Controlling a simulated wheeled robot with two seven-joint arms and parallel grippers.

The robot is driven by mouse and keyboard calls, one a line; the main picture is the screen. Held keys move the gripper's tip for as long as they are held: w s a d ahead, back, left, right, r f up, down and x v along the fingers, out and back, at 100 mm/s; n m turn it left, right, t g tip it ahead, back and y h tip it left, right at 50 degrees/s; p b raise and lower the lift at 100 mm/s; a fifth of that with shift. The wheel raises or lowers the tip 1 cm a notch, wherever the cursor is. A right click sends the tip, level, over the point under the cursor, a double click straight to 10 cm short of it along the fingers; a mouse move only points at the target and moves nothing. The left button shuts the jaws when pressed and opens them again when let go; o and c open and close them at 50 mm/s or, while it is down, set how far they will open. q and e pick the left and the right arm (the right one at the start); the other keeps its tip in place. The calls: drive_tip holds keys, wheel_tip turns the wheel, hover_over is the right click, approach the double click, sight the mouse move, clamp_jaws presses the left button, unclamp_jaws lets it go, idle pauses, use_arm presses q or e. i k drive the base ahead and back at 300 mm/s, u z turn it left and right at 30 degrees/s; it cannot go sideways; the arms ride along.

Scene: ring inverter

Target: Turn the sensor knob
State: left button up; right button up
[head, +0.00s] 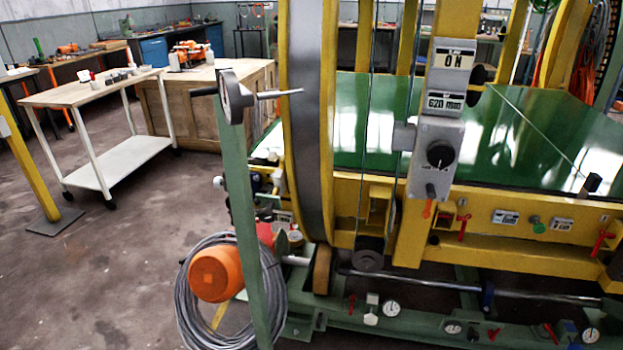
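A round black knob (440,154) sits on the front of a grey control box (425,180), which is fixed to a yellow upright of the large machine. It is the most prominent knob in view, but no readable label names it as the sensor knob. Its pointer angle is too small to read. Neither of my grippers shows in the head view.
A green post (241,215) with a grey handwheel (234,97) stands left of the box, before a big yellow-rimmed ring (308,120). An orange motor (215,275) and coiled cable (187,315) lie low. A white-legged cart (100,170) stands left. Open floor lies at lower left.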

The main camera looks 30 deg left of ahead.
sight(267, 215)
drive_tip(key=u, duration=1.15)
drive_tip(key=k, duration=0.3)
drive_tip(key=z, duration=0.2)
